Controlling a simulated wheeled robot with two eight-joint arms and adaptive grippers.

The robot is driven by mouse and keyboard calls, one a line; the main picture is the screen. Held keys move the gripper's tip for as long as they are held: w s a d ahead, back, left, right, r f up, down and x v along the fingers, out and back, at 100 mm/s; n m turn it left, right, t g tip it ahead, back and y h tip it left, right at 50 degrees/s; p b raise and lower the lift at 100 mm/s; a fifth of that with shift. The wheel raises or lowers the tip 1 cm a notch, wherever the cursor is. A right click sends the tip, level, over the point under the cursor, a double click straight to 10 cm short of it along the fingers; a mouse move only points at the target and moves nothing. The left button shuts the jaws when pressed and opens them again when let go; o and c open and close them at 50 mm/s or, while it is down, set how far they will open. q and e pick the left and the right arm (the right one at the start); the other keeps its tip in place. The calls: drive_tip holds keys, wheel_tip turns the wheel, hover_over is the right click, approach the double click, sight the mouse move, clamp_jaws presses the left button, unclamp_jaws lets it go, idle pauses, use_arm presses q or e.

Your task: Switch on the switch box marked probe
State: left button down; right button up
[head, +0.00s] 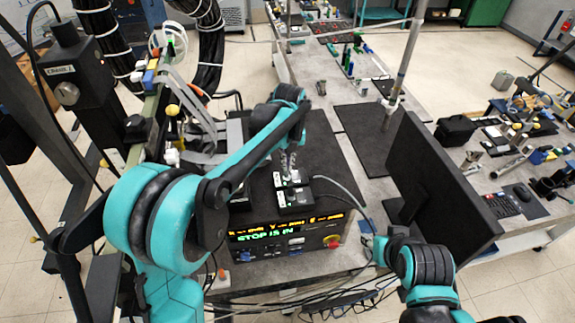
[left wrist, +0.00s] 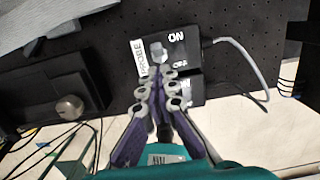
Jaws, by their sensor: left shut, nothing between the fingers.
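The switch box marked PROBE (left wrist: 190,50) is black with a white label. It shows ON at its upper right and another marking lower down, partly hard to read. In the head view my left gripper (head: 288,163) points down at the small boxes (head: 293,200) on the black perforated top. My right arm shows at the lower right, but its gripper is not visible.
A second dark box (left wrist: 191,90) sits right beside the probe box, partly behind my fingers. A cable (left wrist: 248,62) leaves the probe box. The lit panel (head: 285,230) reading STOP IS IN is in front. A black monitor (head: 435,180) stands to the right.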

use_arm(q)
wheel_tip(320, 180, up, 11)
drive_tip(key=s+d, duration=0.1)
drive_tip(key=shift+s+f, duration=0.1)
drive_tip(key=shift+f, duration=0.05)
idle(0.5)
